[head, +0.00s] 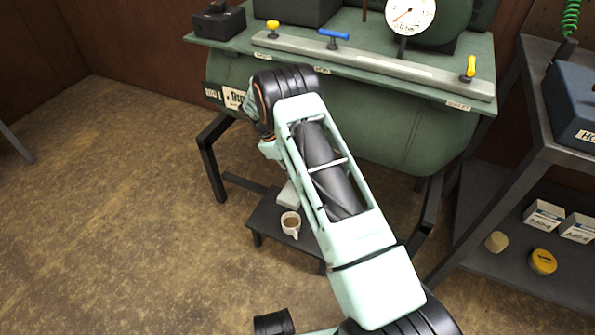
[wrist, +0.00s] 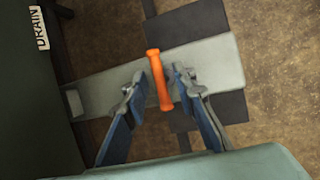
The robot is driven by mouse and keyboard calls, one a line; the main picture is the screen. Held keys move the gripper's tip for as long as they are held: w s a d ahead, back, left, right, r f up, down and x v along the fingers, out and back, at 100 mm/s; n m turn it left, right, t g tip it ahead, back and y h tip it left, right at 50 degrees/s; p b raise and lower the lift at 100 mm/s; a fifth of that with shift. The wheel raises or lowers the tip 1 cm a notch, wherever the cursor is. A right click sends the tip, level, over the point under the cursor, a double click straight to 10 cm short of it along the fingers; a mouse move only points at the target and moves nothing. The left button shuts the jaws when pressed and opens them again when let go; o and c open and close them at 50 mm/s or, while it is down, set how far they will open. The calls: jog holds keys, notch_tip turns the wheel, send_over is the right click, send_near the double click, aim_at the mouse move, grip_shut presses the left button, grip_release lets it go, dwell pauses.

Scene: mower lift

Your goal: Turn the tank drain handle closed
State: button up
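The orange drain handle (wrist: 158,80) shows in the wrist view as a short bar, nearly upright in the picture. A white DRAIN label (wrist: 41,27) is on the dark green surface at upper left. My gripper (wrist: 157,82) is open, with one finger on each side of the handle and narrow gaps seen between. I cannot tell how close the fingertips are in depth. In the head view, the green tank (head: 375,125) is under the bench top, and my arm hides the handle and the gripper's fingers.
Green bench top (head: 390,62) carries a rail with yellow and blue valve handles and a white gauge (head: 410,16). A low dark stool (head: 268,222) with a mug (head: 291,223) stands below the tank. A shelf rack (head: 505,215) is at right.

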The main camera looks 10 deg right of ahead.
jog(key=v, duration=1.2)
dwell(0.4)
